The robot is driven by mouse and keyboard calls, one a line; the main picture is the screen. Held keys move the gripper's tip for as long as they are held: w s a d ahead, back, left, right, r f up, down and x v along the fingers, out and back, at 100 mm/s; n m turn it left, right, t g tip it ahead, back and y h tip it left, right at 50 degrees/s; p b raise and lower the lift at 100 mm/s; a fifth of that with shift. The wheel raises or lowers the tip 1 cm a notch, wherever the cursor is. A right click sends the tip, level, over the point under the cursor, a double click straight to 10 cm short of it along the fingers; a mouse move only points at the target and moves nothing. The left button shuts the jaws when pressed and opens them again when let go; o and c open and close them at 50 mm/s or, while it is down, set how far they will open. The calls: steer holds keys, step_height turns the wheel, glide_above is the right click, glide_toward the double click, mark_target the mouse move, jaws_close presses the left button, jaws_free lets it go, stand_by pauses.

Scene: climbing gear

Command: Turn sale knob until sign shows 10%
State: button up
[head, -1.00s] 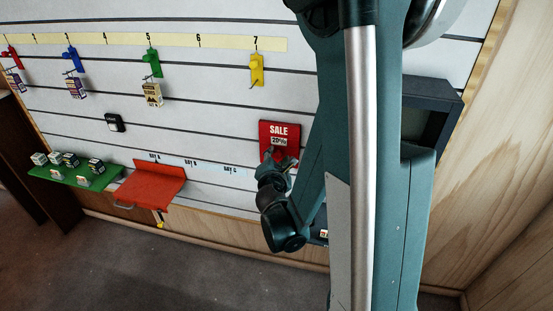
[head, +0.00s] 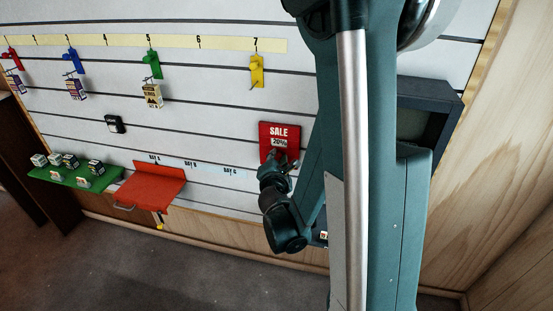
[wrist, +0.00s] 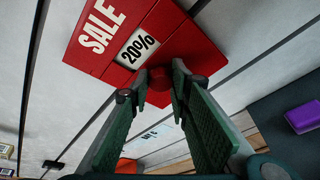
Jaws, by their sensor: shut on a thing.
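The red sale sign (head: 279,134) hangs on the slatted wall. Its window reads 20%. In the wrist view, the red sign (wrist: 165,30) fills the top and its window (wrist: 138,47) shows 20% clearly. A red knob (wrist: 159,88) sits below the window, between the fingertips. My gripper (wrist: 158,80) is shut on the knob, with its green-padded fingers on either side. In the head view, my gripper (head: 279,162) reaches up to the sign's lower part, and the knob is mostly hidden behind it.
Colored hooks, including a yellow one (head: 257,70), line the numbered strip above. A red shelf (head: 150,187) and a green shelf (head: 75,178) with small boxes stick out at lower left. A dark-framed box (head: 430,100) stands right, partly behind my arm. A purple object (wrist: 303,116) lies right in the wrist view.

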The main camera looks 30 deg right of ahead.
steer(key=shift+m+t, duration=0.3)
steer(key=shift+m, duration=0.5)
steer(key=o, duration=0.9)
steer(key=shift+r, duration=0.2)
